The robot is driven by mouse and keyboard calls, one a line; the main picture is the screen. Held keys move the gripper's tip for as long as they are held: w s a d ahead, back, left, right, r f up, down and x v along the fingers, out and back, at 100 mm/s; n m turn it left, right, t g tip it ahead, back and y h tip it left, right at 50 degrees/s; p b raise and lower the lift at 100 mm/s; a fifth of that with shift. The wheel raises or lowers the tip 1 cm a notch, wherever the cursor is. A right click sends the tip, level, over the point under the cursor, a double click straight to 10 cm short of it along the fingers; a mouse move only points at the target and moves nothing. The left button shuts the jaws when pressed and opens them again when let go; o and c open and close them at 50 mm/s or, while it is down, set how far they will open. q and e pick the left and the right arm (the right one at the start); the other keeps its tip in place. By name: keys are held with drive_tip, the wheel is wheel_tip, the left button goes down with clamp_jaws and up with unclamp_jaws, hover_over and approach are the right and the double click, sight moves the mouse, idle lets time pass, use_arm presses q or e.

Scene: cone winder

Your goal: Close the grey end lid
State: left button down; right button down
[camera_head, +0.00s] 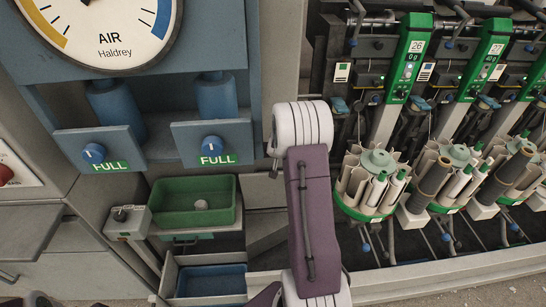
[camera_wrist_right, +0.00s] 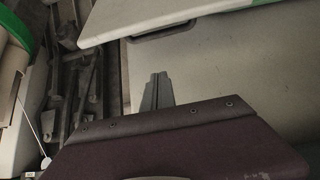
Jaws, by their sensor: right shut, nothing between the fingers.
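In the right wrist view, a pale grey slab (camera_wrist_right: 185,14) with a rounded corner juts out at the top. A larger pale grey panel (camera_wrist_right: 240,65) lies below it, with a dark bar handle (camera_wrist_right: 160,30) near its upper left. I cannot tell for sure which of these is the end lid. My right gripper (camera_wrist_right: 158,78) is shut and empty; its narrow grey fingers point toward the panel's left edge. I cannot tell whether they touch it. In the head view my right gripper is out of frame below. My left gripper shows in neither view.
In the head view, the blue-grey machine end carries an air gauge (camera_head: 102,24) and two FULL panels (camera_head: 97,150). A green tray (camera_head: 193,216) and a blue bin (camera_head: 211,281) stand below. Bobbin carriers (camera_head: 370,184) line the right. Dark machinery (camera_wrist_right: 85,75) fills the wrist view's left.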

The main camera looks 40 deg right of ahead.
drive_tip(key=f+b, duration=0.1)
drive_tip(key=f, duration=0.1)
drive_tip(key=w+d+f+b, duration=0.1)
drive_tip(key=f, duration=0.2)
drive_tip(key=w+f+b, duration=0.1)
drive_tip(key=f, duration=0.2)
drive_tip(key=shift+w+d+f+b, duration=0.1)
drive_tip(key=shift+d+f+b, duration=0.1)
drive_tip(key=shift+f+b, duration=0.1)
idle(0.3)
